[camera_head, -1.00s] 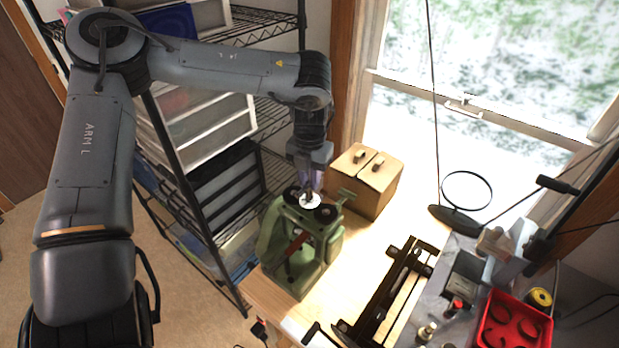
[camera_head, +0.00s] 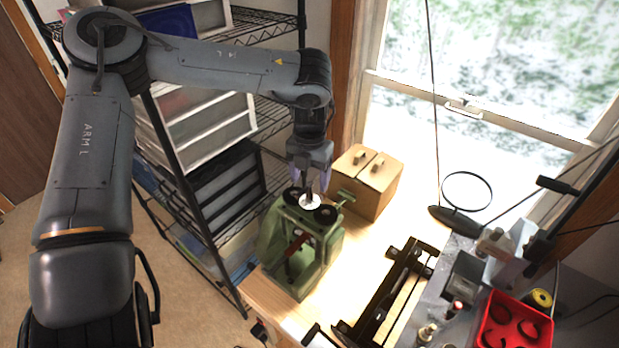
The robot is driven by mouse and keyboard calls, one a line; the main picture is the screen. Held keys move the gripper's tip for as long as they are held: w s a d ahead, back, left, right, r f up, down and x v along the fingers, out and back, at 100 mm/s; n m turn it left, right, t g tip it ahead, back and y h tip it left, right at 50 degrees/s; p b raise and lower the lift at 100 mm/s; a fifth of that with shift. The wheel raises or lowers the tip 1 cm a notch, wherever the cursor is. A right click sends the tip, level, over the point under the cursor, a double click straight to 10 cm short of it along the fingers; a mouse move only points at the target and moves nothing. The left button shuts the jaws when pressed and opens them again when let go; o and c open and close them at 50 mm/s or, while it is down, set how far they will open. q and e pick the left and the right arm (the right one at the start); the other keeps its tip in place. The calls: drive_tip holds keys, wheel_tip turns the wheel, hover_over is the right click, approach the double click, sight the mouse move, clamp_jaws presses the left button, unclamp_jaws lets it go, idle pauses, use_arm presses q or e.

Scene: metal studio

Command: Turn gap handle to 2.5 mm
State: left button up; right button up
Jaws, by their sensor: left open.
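The green machine (camera_head: 270,243) stands on the wooden bench near its left end. On its top are a white round dial (camera_head: 309,202) and two black round knobs; which of these is the gap handle I cannot tell for sure. A small green crank (camera_head: 346,197) sticks out at its upper right. My left gripper (camera_head: 309,188) points down just over the white dial. It is open, with its fingertips close to the dial; whether they touch it I cannot tell. The dial's markings are too small to read. My right gripper is not in view.
A cardboard-coloured box (camera_head: 371,197) stands close behind and right of the machine. A black metal frame (camera_head: 385,300) lies to the right on the bench (camera_head: 335,278). A red tray (camera_head: 515,325) sits at far right. A wire shelf (camera_head: 262,66) stands behind my left arm.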

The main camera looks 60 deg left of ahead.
use_arm(q)
wheel_tip(320, 180, up, 10)
drive_tip(key=b, duration=0.1)
drive_tip(key=shift+r, duration=0.15)
idle(0.4)
